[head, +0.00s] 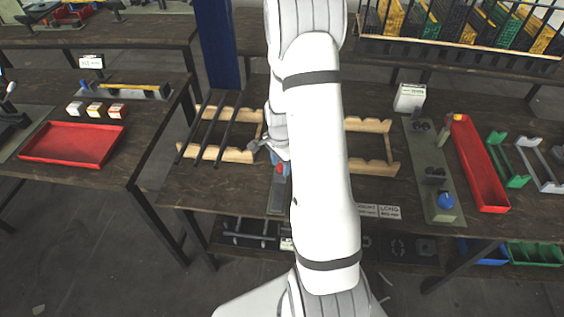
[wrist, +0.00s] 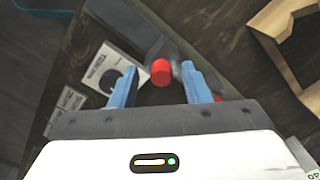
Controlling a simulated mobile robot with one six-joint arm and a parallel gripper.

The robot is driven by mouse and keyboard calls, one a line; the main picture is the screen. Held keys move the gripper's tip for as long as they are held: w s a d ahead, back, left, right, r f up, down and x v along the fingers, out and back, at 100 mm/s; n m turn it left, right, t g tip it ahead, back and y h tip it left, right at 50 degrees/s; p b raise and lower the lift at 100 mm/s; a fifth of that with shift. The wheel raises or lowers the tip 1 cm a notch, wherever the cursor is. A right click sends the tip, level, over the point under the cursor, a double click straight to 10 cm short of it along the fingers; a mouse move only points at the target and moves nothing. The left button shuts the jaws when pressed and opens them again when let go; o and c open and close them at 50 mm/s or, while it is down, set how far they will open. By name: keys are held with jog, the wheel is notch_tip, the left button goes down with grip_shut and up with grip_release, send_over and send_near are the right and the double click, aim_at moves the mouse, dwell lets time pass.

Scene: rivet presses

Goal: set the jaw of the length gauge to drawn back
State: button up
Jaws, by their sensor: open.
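The gauge, as far as I can tell, is the narrow dark grey fixture (head: 277,202) on the middle bench, partly hidden by my arm. In the wrist view a round red knob (wrist: 161,71) stands up from its grey body (wrist: 141,32). My gripper (wrist: 159,80) is open, with its two blue fingers on either side of the red knob and a visible gap on each side. In the head view my gripper (head: 279,170) is small and largely covered by my arm. I cannot make out the jaw's position.
Wooden racks (head: 232,154) holding dark rods stand to the left. A grey-green fixture with a blue knob (head: 446,200) and a red tray (head: 480,165) are to the right. Label cards (head: 389,212) lie near the front edge. A wooden rack (wrist: 268,22) shows at upper right in the wrist view.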

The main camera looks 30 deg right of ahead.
jog(key=shift+c, duration=0.4)
grip_shut()
